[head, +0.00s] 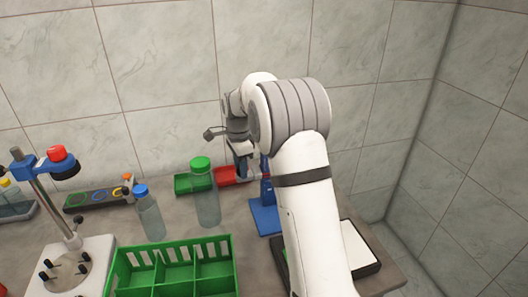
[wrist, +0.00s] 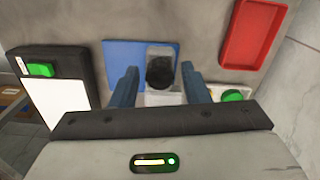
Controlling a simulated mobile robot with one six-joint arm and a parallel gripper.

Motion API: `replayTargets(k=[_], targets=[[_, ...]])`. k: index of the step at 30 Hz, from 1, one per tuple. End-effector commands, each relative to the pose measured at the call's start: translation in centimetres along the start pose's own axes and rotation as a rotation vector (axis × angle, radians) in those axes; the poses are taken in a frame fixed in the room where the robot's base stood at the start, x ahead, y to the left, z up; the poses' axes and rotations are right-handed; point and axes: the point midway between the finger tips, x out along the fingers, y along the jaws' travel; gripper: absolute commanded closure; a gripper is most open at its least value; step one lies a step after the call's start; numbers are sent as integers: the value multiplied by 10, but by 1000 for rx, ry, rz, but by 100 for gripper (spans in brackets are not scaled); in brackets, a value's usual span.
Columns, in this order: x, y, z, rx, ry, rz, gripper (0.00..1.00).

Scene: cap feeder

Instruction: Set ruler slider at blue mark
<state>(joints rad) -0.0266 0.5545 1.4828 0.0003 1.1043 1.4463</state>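In the head view a stand with a blue base (head: 264,222) and a narrow blue upright (head: 266,190) is partly hidden behind my arm. My gripper (head: 243,160) is by the top of this stand, pointing down. In the wrist view the blue base (wrist: 117,60) lies below, with a pale block (wrist: 160,98) and a black knob (wrist: 161,71) in front of it, likely the ruler slider. My gripper (wrist: 159,84) is open, one finger on each side of the knob, with gaps showing. I cannot make out the ruler's blue mark.
A black device with a white plate (wrist: 55,100) is on the left. In the head view a green divided crate (head: 228,262) and blue-capped bottle (head: 149,213) stand left.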

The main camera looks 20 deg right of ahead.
Motion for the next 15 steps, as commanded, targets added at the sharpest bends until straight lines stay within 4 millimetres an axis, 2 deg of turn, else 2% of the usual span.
replayTargets(k=[8,15], targets=[[-4,0,0,0,0,0,58],[-28,0,0,0,0,-1,58]])
